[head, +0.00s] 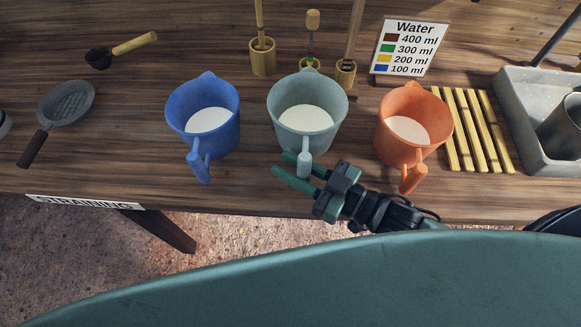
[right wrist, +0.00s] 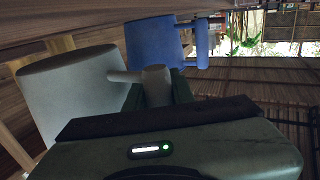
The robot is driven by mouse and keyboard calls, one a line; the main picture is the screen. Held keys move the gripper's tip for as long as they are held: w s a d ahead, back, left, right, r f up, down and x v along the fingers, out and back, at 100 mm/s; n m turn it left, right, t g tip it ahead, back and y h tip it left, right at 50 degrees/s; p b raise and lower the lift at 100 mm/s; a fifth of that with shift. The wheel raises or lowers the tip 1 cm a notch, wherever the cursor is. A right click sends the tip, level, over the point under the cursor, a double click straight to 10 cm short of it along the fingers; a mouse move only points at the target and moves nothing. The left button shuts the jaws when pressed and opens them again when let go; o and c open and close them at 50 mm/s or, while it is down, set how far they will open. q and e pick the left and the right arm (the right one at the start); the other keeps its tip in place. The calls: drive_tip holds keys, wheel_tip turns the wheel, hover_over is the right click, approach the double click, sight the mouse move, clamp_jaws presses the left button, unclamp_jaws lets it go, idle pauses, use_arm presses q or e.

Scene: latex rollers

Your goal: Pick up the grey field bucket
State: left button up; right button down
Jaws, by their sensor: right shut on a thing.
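The grey field bucket (head: 307,117) stands upright on the wooden table, between the blue and orange buckets, with white liquid inside. Its handle points toward the table's front edge. My right gripper (head: 290,168) reaches in from the right, with its fingers at the handle. In the right wrist view the grey bucket (right wrist: 72,92) is at the left and its handle (right wrist: 155,84) lies between the fingers of my right gripper (right wrist: 165,88), which is shut on it. My left gripper is not in view.
The blue bucket (head: 204,122) is to the left and the orange bucket (head: 409,125) to the right, both holding white liquid. Behind stand bamboo holders (head: 262,58) and a Water sign (head: 409,47). A strainer (head: 68,102) lies at left; yellow slats (head: 470,130) and a stone trough (head: 530,125) are at right.

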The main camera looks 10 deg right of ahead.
wheel_tip(320, 180, up, 17)
drive_tip(key=p, duration=0.5)
drive_tip(key=shift+r, duration=0.15)
drive_tip(key=shift+r+p, duration=0.1)
drive_tip(key=shift+p, duration=0.2)
idle(0.5)
drive_tip(key=c, duration=2)
unclamp_jaws()
drive_tip(key=shift+c, duration=0.2)
clamp_jaws()
drive_tip(key=shift+w, duration=0.1)
